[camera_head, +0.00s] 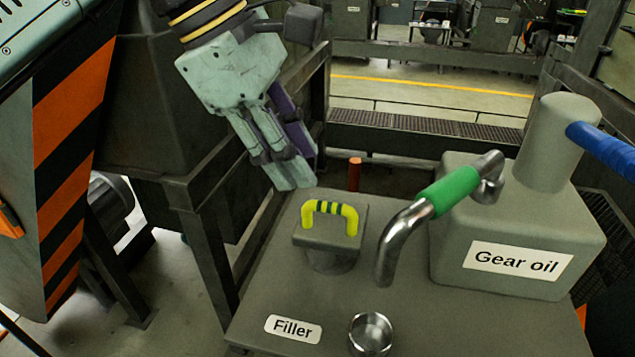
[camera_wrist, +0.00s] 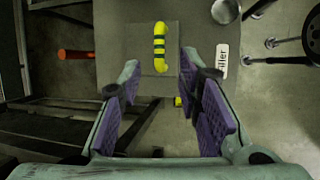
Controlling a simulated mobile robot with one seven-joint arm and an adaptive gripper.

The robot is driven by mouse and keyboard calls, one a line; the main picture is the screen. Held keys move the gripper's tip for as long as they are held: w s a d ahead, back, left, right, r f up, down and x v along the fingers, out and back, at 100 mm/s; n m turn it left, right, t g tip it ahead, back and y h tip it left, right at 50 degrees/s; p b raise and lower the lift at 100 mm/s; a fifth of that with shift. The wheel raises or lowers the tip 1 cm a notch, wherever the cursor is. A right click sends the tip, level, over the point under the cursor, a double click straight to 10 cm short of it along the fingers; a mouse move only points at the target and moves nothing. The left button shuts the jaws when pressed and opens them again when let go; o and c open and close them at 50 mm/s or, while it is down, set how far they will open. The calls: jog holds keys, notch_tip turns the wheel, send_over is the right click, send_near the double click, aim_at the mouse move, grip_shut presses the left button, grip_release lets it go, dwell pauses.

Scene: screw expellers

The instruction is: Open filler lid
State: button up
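The filler lid (camera_head: 325,241) is a square grey cap on a short round neck on the grey machine top. Its yellow handle with black stripes (camera_head: 330,210) stands up as an arch. The lid lies flat and closed. My gripper (camera_head: 293,182) is to the left and behind the lid, above the machine top, pointing down. In the wrist view my gripper (camera_wrist: 160,78) is open, with purple pads and nothing between them. There the handle (camera_wrist: 159,45) lies ahead of the gap between the fingers, apart from both. The lid's plate (camera_wrist: 146,55) is under it.
A "Filler" label (camera_head: 293,329) and a round metal cup (camera_head: 370,335) are at the front. A bent pipe with a green grip (camera_head: 448,191) rises right of the lid, beside the "Gear oil" tank (camera_head: 515,240). A red post (camera_head: 355,174) stands behind. A dark frame (camera_head: 205,230) is at left.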

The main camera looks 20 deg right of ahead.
aim_at(327, 204)
jog(key=p+x, duration=0.1)
jog(key=x, duration=0.6)
jog(key=shift+w, duration=0.1)
jog(key=shift+c, duration=0.5)
grip_shut()
